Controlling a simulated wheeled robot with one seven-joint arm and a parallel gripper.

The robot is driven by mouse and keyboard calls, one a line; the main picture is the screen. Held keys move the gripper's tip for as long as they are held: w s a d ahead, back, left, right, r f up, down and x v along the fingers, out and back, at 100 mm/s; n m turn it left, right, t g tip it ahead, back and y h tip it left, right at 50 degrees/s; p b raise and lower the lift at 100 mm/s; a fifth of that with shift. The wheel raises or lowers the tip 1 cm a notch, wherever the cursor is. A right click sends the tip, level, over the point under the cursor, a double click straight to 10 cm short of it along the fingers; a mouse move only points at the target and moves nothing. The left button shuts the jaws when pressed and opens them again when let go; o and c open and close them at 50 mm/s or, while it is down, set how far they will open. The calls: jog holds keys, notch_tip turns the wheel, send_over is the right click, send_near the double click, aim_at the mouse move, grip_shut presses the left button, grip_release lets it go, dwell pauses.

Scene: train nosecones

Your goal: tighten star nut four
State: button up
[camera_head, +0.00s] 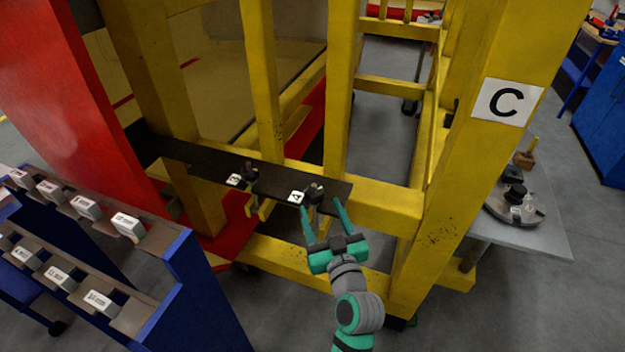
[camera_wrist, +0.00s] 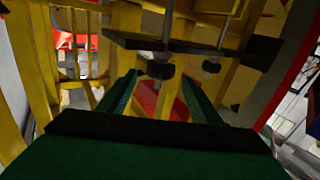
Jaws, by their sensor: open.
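Star nut four (camera_head: 314,191) is a small dark knob by the white label that appears to read 4, at the right end of a black bar (camera_head: 205,163) on the yellow frame. My gripper (camera_head: 322,206) is open, its two green fingers pointing up at the bar on either side of the nut's position. In the wrist view, a dark nut (camera_wrist: 160,70) on a thin rod below a dark plate shows between the open fingertips, with no clear contact. Another nut (camera_head: 250,172) sits by the label 3, and a second dark nut (camera_wrist: 210,66) shows right of the fingers.
A yellow post marked C (camera_head: 506,102) stands right of my arm. A blue rack (camera_head: 185,290) with labelled parts stands at the left front. A grey table (camera_head: 548,215) with a round dark device is at the right. Grey floor is open between them.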

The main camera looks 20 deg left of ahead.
jog(key=x, duration=1.1)
jog(key=shift+s, duration=0.1)
jog(key=c, duration=1)
jog(key=shift+c, duration=0.2)
